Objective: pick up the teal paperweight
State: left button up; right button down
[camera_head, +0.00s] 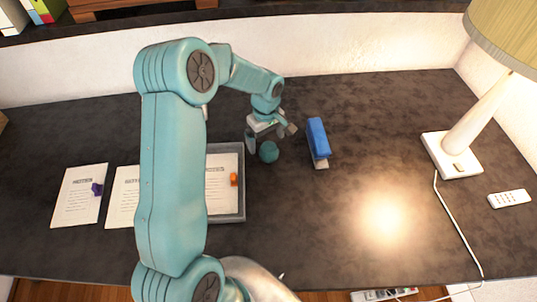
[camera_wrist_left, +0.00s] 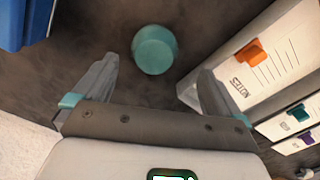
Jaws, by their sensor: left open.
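The teal paperweight (camera_head: 268,152) is a small rounded piece on the dark desk, just right of the grey tray. In the left wrist view the paperweight (camera_wrist_left: 154,50) lies ahead of the fingertips, about midway between them, with dark desk around it. My left gripper (camera_head: 271,139) is open, reaching in over the desk close behind the paperweight. In the left wrist view the two fingers of the left gripper (camera_wrist_left: 157,80) are spread wide with nothing between them. My right gripper is not seen.
A blue stapler-like object (camera_head: 318,137) stands right of the paperweight. The grey tray (camera_head: 242,195) holds a paper with an orange clip (camera_head: 234,179). More papers lie left, one with a purple clip (camera_head: 97,189). A lamp (camera_head: 452,155) and remote (camera_head: 509,198) are at right. The middle right desk is clear.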

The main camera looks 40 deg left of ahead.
aim_at(268, 145)
pick_arm(q)
jog(key=shift+w+f, duration=0.1)
jog(key=shift+f, duration=0.3)
jog(key=f+b, duration=0.1)
jog(key=f, duration=0.1)
jog(key=f+b, duration=0.1)
jog(key=f, duration=0.1)
jog(key=shift+w+d+f, duration=0.1)
jog(key=shift+w+f, duration=0.1)
jog(key=shift+f, duration=0.1)
jog(key=shift+w+f, duration=0.1)
jog(key=c, duration=1.4)
jog(key=shift+c, duration=0.2)
jog(key=shift+r, duration=0.2)
